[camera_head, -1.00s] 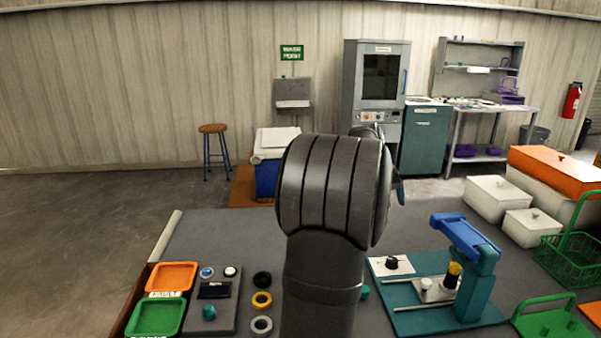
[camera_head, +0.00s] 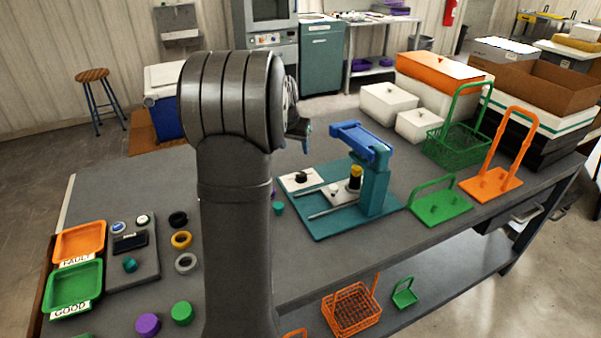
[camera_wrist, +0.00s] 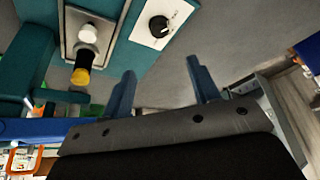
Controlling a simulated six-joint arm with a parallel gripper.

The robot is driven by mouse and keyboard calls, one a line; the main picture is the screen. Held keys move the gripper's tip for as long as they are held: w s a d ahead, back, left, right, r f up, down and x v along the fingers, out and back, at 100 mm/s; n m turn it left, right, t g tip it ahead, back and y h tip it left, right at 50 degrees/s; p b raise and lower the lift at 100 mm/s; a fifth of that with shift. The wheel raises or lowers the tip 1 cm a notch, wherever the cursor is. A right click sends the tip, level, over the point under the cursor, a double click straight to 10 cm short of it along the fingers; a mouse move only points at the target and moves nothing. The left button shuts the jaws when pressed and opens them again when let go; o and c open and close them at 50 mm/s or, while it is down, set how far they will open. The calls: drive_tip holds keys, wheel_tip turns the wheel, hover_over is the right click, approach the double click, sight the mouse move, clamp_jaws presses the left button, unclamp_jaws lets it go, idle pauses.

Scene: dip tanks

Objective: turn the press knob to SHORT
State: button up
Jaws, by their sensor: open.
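The press knob (camera_head: 301,176) is a black dial on a white plate (camera_head: 291,185) at the left of the teal press base (camera_head: 330,224). It shows in the wrist view as a black knob (camera_wrist: 159,26) with a white mark, on its white plate (camera_wrist: 143,33); the lettering is too small to read. The press (camera_head: 375,185) has a blue top arm. My gripper (camera_wrist: 163,85) is open and empty, its two blue fingers apart from the knob. In the head view, my gripper (camera_head: 303,130) is partly hidden behind my arm.
On the press base stands a yellow-and-black piece (camera_head: 355,176). An orange tray (camera_head: 79,242) and a green tray (camera_head: 74,287) lie at left, beside several rings. White boxes (camera_head: 388,102), a green basket (camera_head: 458,145) and racks stand at right.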

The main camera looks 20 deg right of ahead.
sight(301, 174)
drive_tip(key=x, duration=1.5)
drive_tip(key=shift+w+d+f, duration=0.1)
drive_tip(key=shift+f, duration=0.25)
drive_tip(key=c, duration=1)
